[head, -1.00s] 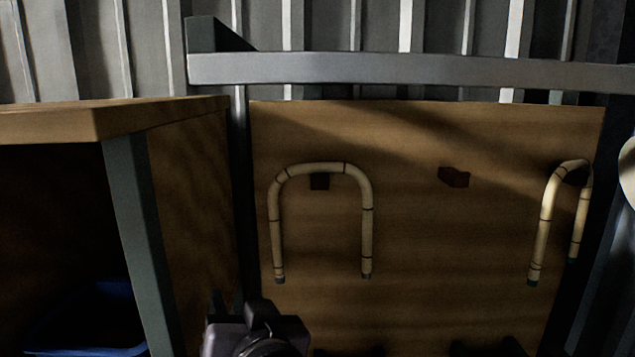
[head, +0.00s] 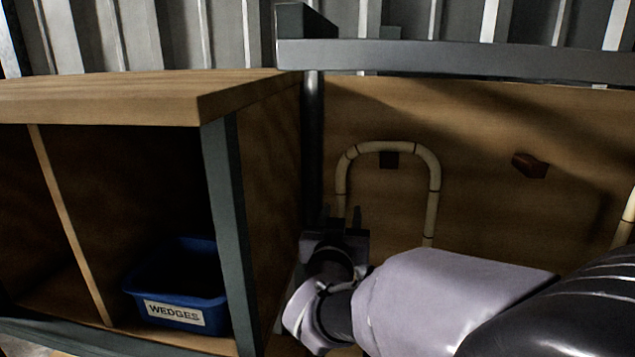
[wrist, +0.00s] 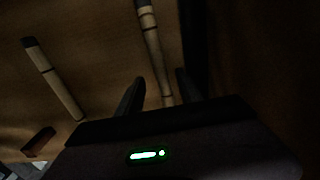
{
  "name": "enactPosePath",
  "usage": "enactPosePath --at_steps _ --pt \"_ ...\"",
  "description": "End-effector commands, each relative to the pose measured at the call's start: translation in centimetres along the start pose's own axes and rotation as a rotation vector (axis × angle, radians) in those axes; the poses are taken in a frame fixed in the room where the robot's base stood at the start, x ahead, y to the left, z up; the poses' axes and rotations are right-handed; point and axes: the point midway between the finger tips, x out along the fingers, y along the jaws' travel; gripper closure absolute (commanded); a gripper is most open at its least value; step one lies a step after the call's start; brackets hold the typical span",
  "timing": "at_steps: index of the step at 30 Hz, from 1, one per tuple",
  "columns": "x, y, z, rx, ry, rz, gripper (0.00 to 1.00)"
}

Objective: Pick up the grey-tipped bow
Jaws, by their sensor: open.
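The grey-tipped bow, a pale U-bent cane with dark bands (head: 433,200), hangs upside down over a dark peg on the upright wooden board in the head view. My gripper (head: 341,213) is at its left leg, whose lower end is hidden behind the gripper. In the wrist view both legs show, with dark grey tips at the top. One leg (wrist: 153,45) lines up between my open fingers (wrist: 160,88); the other leg (wrist: 52,78) is to their left. I cannot tell whether the fingers touch the cane.
An empty reddish peg (head: 530,166) is right of the bow. Part of another bow (head: 626,222) shows at the right edge. A wooden shelf unit (head: 270,200) stands close left of my gripper, holding a blue "WEDGES" bin (head: 215,305). A metal rail (head: 450,57) crosses above.

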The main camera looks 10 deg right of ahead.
Motion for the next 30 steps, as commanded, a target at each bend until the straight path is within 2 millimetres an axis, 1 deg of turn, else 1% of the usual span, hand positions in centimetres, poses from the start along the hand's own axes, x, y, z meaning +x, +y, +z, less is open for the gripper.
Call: enactPosePath --at_steps 1,4,6,11,12,14,15,17,18,30 --pt "1.0 0.1 -0.8 -0.001 -0.002 0.002 0.56" --pt "2.5 0.0 -0.5 0.0 -0.002 0.0 0.56" --pt "2.9 0.0 -0.4 0.001 0.0 0.0 0.56" --pt "2.9 0.0 -0.3 0.001 0.001 -0.001 0.56" --pt "2.9 0.0 -0.3 0.001 0.001 -0.001 0.6" --pt "2.9 0.0 -0.3 0.001 0.001 -0.001 0.72" --pt "2.9 0.0 -0.3 0.001 0.001 -0.001 0.8" --pt "2.9 0.0 -0.3 0.001 0.001 -0.001 0.92" --pt "2.9 0.0 -0.3 0.001 0.001 -0.001 1.0" --pt "2.9 0.0 -0.4 0.002 0.0 -0.001 1.0"
